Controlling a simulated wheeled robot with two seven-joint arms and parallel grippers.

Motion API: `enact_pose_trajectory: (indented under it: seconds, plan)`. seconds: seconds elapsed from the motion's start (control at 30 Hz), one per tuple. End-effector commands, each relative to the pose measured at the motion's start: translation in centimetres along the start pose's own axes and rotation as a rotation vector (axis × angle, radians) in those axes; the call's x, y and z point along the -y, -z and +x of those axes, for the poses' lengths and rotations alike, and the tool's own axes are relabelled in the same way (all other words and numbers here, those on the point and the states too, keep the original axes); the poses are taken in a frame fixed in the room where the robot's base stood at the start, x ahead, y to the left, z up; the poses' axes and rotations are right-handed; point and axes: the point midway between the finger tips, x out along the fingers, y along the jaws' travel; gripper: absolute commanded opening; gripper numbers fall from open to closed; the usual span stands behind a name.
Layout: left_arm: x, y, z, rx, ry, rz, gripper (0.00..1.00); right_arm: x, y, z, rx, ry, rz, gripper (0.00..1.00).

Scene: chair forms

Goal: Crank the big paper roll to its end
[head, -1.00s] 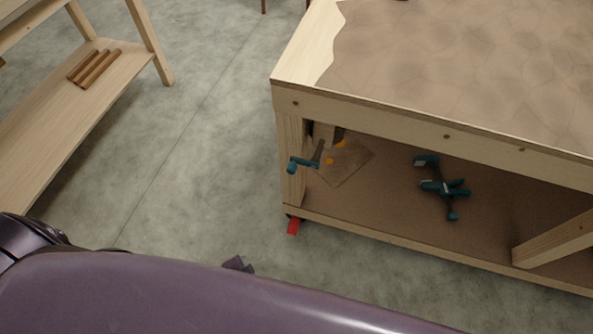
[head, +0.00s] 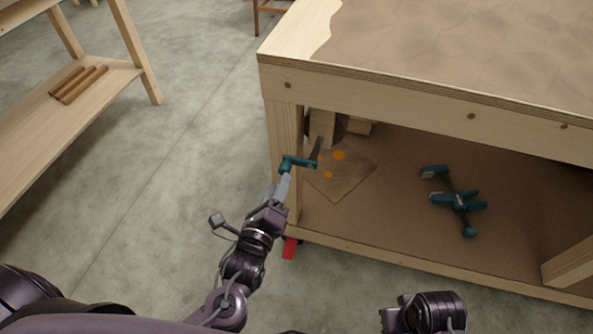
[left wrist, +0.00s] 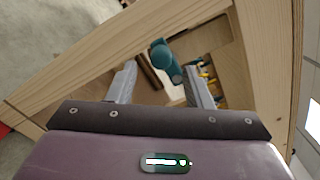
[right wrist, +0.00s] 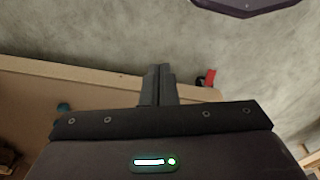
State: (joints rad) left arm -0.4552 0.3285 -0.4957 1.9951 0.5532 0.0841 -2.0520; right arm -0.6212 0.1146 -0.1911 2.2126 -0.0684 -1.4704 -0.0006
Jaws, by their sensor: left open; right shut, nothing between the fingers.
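A teal crank-like handle (head: 298,162) sticks out beside the front left leg of the workbench. In the left wrist view its rounded teal end (left wrist: 163,58) shows ahead, between the lines of my two fingers. My left gripper (head: 281,187) is open just below the handle; its fingers (left wrist: 165,88) are apart with nothing clasped. Whether they touch the handle I cannot tell. My right gripper (right wrist: 158,72) is shut and empty, low in front of the bench. I cannot make out the paper roll.
The workbench (head: 395,91) has a lower shelf with a teal clamp (head: 458,202) and a square brown sheet with orange spots (head: 338,178). A red piece (head: 290,248) sits at the leg's foot. Another shelf (head: 113,77) with wooden sticks stands left. Clear floor lies between.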

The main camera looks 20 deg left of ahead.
Motion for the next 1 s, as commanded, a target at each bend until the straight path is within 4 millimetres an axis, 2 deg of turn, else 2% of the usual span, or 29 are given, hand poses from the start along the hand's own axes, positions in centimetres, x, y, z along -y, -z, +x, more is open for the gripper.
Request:
enact_pose_trajectory:
  seconds: [0.3,0.5,0.87,1.0]
  plan:
    - [0.1,-0.1,4.6,0.005,0.005,0.003,0.46,0.6,0.5,0.5,-0.046,0.01,-0.016,0.0]
    - [0.1,-0.1,7.0,0.003,0.003,0.003,0.46,1.0,0.9,0.8,-0.074,0.016,-0.026,0.0]
    - [0.1,-0.1,7.6,0.0,0.002,0.002,0.46,1.2,1.0,0.8,-0.081,0.019,-0.029,0.0]
    - [0.1,-0.1,7.6,0.0,0.002,0.002,0.29,1.2,1.0,0.8,-0.081,0.019,-0.029,0.0]
